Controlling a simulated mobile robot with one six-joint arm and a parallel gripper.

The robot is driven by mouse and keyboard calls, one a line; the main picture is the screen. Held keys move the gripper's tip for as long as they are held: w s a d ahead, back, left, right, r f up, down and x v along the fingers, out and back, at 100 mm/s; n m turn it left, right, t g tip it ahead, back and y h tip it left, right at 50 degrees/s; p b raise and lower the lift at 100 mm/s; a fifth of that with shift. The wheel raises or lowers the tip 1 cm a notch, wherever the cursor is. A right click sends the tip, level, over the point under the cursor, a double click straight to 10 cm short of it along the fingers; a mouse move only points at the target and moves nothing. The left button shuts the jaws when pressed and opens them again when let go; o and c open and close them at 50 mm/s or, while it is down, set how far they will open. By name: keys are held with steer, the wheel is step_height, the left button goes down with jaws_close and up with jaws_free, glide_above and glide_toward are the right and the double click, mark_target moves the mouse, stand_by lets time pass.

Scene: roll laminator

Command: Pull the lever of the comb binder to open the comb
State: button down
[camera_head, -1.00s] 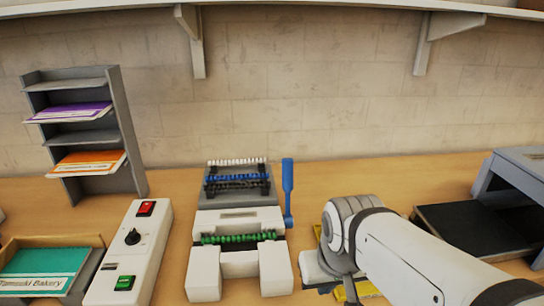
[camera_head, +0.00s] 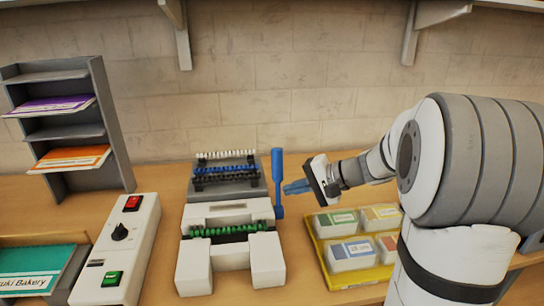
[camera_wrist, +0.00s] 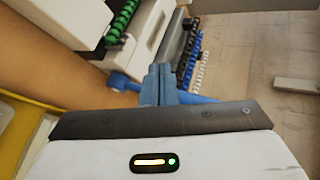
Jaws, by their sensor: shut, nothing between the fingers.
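The white comb binder (camera_head: 232,215) stands on the table with a green comb (camera_head: 230,231) on it. Its blue lever (camera_head: 277,172) stands upright at its right side. My gripper (camera_head: 285,188) is shut and empty, pointing left, just right of the lever at about mid-height. In the wrist view my blue fingers (camera_wrist: 158,78) are together. The lever runs behind them, its lower end (camera_wrist: 121,82) showing on the left and its handle (camera_wrist: 197,98) on the right. I cannot tell whether the fingertips touch it.
A grey rack with blue, black and white combs (camera_head: 226,176) is behind the binder. A yellow tray (camera_head: 362,279) of small boxes is to its right. A white control box (camera_head: 121,245) and a grey shelf (camera_head: 66,128) are to the left. The wall is behind.

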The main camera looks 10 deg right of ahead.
mark_target(278, 185)
steer(key=w+d+m+t+y, duration=0.1)
steer(key=w+d+m+t, duration=0.2)
steer(key=w+d, duration=0.6)
steer(key=d+t, duration=0.1)
steer(key=t, duration=0.1)
steer(key=shift+w+r+m+t, duration=0.25)
steer(key=shift+w+m+t, duration=0.05)
steer(key=shift+t, duration=0.1)
steer(key=w+a+p, duration=0.3)
steer(key=a, duration=0.5)
steer(key=shift+w+a+f, duration=0.3)
steer(key=shift+a+f, duration=0.1)
steer(key=shift+f, duration=0.05)
steer(key=shift+s+d, duration=0.1)
steer(key=shift+d, duration=0.1)
